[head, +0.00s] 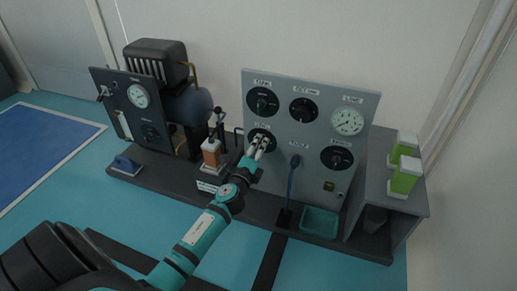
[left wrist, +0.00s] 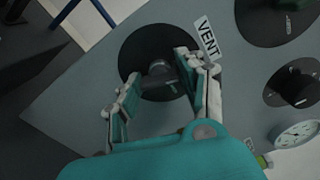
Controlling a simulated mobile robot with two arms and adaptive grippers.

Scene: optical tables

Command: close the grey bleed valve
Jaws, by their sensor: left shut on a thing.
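The grey valve handle (left wrist: 158,70) sits on a round black plate (left wrist: 129,52) beside a label reading "VENT" in the left wrist view. In the head view this plate (head: 262,134) is at the lower left of the upright grey panel (head: 284,135), mostly behind my gripper. My left gripper (head: 262,146) reaches the panel from the front. In the left wrist view the left gripper (left wrist: 160,80) has its fingers on either side of the handle's bar and is shut on it. The fingers hide part of the bar. My right gripper is not in view.
Other black knobs (head: 263,101) and a white gauge (head: 347,122) surround the valve on the panel. A blue lever (head: 291,180) stands to its lower right, with a green tray (head: 319,221) below. An orange-brown bottle (head: 211,153) stands close to the left.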

